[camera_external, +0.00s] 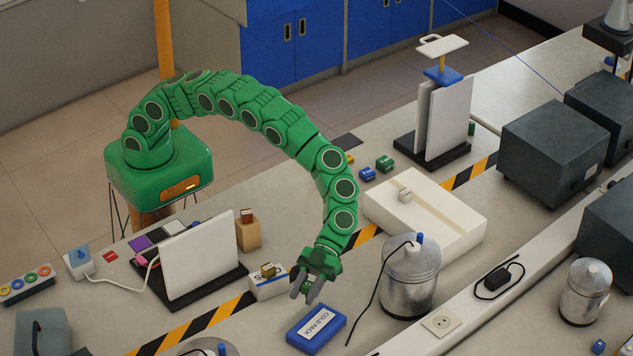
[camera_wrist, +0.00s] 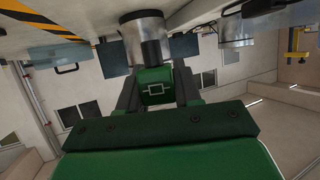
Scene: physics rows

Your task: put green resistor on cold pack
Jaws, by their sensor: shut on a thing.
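The green resistor (camera_wrist: 155,86) is a small green block with a white resistor symbol on its face. My gripper (camera_wrist: 157,80) is shut on it, with one dark finger at each side. In the external view my gripper (camera_external: 305,293) points down, and the block between the fingers is mostly hidden. The cold pack (camera_external: 303,341) is a blue slab with a white "COLD PACK" label, lying flat on the bench. My gripper is above and just behind the cold pack in the external view, apart from it. The cold pack cannot be made out in the wrist view.
A white box (camera_external: 270,289) with a tan block on it stands left of my gripper. A metal canister (camera_external: 409,280) with a cable stands to the right. An upright white panel (camera_external: 200,255) is further left. Another green block (camera_external: 384,163) lies near a blue block (camera_external: 367,174).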

